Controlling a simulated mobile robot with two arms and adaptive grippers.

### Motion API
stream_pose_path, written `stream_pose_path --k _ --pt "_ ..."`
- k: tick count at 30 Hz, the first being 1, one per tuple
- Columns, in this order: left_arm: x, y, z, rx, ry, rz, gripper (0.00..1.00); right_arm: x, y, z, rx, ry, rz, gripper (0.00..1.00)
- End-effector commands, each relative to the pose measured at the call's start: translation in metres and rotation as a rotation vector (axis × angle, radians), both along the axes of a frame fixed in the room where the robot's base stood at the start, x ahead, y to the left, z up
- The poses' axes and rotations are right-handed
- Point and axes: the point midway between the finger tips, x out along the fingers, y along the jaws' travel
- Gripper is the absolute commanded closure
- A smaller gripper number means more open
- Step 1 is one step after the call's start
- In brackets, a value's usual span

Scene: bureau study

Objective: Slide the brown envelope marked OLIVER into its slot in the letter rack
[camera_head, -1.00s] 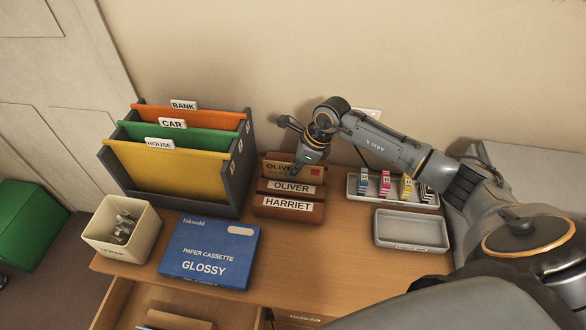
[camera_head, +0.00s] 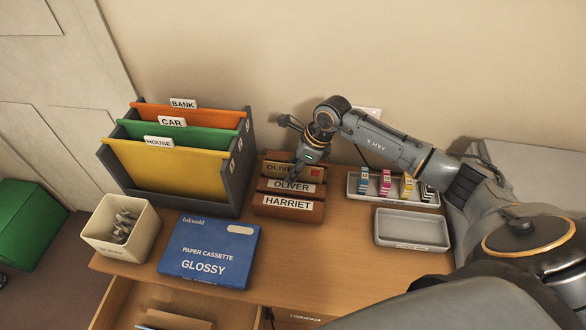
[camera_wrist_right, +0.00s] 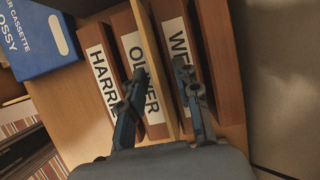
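The brown envelope (camera_head: 278,167) marked OLIVER, with a red stamp, stands in the brown letter rack (camera_head: 289,210), behind the panel labelled OLIVER (camera_head: 291,186). The wrist view shows the envelope (camera_wrist_right: 157,50) edge-on, between the OLIVER panel (camera_wrist_right: 129,22) and a panel whose label starts "WE" (camera_wrist_right: 179,50). My right gripper (camera_head: 297,174) is low over the rack. In the wrist view its fingers (camera_wrist_right: 163,80) are apart, one on each side of the envelope, with gaps visible. The envelope's lower part is hidden in the rack. My left gripper is not in view.
A file holder (camera_head: 236,185) with coloured folders stands left of the rack. A blue paper cassette box (camera_head: 208,252) and a cream bin (camera_head: 122,230) are in front. Cartridges in a tray (camera_head: 393,198) and an empty grey tray (camera_head: 411,229) are right. A drawer (camera_head: 225,312) is open below.

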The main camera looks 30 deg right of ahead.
Motion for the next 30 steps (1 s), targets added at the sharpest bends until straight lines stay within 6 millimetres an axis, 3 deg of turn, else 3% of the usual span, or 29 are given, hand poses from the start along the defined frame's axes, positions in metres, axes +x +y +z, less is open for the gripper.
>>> stream_pose_path --k 15,21,30 --pt "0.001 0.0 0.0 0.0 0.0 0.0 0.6 -0.022 -0.03 0.089 -0.002 -0.005 -0.001 0.68" --pt "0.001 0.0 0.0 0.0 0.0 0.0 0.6 -0.027 -0.036 0.106 -0.001 -0.002 0.0 0.68" --pt "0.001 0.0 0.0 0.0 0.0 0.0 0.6 -0.027 -0.036 0.108 0.0 -0.001 0.0 0.68"
